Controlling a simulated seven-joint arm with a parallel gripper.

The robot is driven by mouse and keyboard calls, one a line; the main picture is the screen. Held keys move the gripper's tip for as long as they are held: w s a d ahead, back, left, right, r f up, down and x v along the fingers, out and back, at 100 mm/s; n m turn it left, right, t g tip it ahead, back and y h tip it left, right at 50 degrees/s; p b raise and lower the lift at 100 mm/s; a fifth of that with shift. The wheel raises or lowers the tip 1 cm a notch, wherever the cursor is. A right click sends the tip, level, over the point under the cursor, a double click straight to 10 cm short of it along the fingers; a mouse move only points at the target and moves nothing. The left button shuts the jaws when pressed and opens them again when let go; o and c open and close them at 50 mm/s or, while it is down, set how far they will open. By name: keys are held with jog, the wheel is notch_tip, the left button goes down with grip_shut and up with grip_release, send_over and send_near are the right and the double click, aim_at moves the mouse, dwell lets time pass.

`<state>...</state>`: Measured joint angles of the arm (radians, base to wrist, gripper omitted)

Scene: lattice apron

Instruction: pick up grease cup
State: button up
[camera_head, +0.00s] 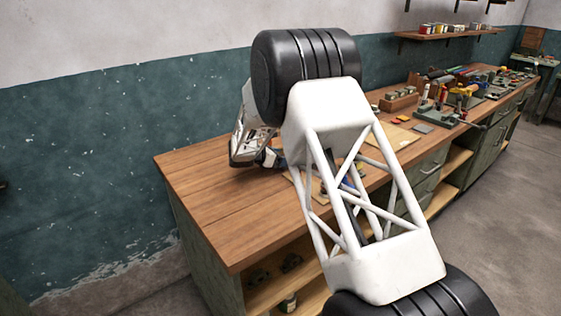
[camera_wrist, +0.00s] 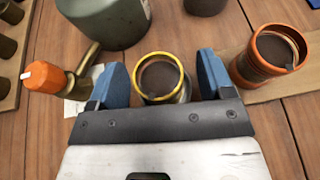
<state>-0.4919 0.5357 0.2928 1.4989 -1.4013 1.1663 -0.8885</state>
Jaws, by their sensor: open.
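In the wrist view, a round cup with a yellow rim and dark brown contents (camera_wrist: 163,78) stands on the wooden bench, between the two blue fingers of my gripper (camera_wrist: 162,74). The fingers are open, one on each side of the cup, the left one nearer to it. The near side of the cup is partly hidden by the dark gripper bar. A similar cup with an orange rim (camera_wrist: 272,53) stands to the right, outside the right finger. No label shows which is the grease cup. In the head view, my arm hides both cups.
An orange-and-brass fitting (camera_wrist: 62,80) lies just left of the left finger. A grey-green container (camera_wrist: 108,18) stands beyond the fingers. A wooden rack (camera_wrist: 12,62) is at the far left. The bench's left end (camera_head: 215,190) is clear.

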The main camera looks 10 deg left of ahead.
jog(key=shift+d, duration=0.1)
dwell(0.5)
jog(key=c, duration=1.1)
jog(key=shift+c, duration=0.2)
jog(key=shift+r, duration=0.1)
jog(key=shift+r, duration=4.9)
